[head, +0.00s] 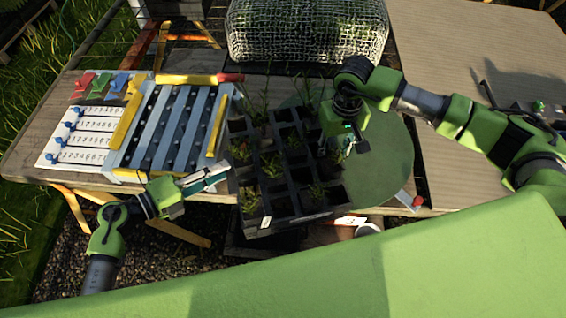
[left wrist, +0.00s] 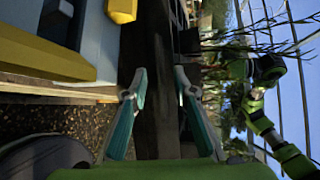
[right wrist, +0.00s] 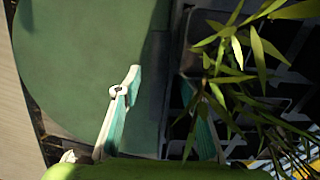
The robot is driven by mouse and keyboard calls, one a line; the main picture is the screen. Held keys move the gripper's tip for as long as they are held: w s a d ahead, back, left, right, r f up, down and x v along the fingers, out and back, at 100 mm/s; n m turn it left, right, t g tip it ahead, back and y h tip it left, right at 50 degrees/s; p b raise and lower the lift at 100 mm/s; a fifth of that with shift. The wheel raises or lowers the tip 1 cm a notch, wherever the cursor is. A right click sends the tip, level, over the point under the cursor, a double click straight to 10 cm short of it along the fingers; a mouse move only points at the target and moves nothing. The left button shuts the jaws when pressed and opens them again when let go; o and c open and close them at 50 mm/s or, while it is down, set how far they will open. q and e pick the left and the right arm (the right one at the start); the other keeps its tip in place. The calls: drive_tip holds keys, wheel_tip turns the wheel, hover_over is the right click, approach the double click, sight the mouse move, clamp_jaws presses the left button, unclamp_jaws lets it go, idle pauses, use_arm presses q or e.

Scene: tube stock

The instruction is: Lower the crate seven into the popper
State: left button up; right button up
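A dark crate (head: 284,203) with square cells, several holding small green plants, is in the middle of the head view. I cannot read a seven on it. My left gripper (head: 222,176) is at its left side, fingers apart; in the left wrist view a dark wall (left wrist: 157,60) shows between and beyond the fingers. My right gripper (head: 352,146) is above its right side; in the right wrist view its fingers are apart, with leaves over one finger. Nothing is clearly labelled as the popper; a blue-grey slatted rack (head: 172,122) with yellow bars stands left of the crate.
A round green mat (head: 388,160) lies under and right of the crate. A white numbered board (head: 80,135) with blue knobs and coloured clips sits at the left. A wire mesh basket (head: 305,30) stands behind.

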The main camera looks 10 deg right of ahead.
drive_tip(key=shift+f, duration=0.1)
use_arm(q)
clamp_jaws()
use_arm(e)
drive_tip(key=c, duration=0.8)
clamp_jaws()
use_arm(q)
drive_tip(key=shift+w+d+r, duration=0.1)
drive_tip(key=shift+w+r, duration=0.05)
drive_tip(key=shift+r, duration=0.15)
use_arm(e)
drive_tip(key=shift+w+r, duration=0.15)
drive_tip(key=shift+r, duration=0.1)
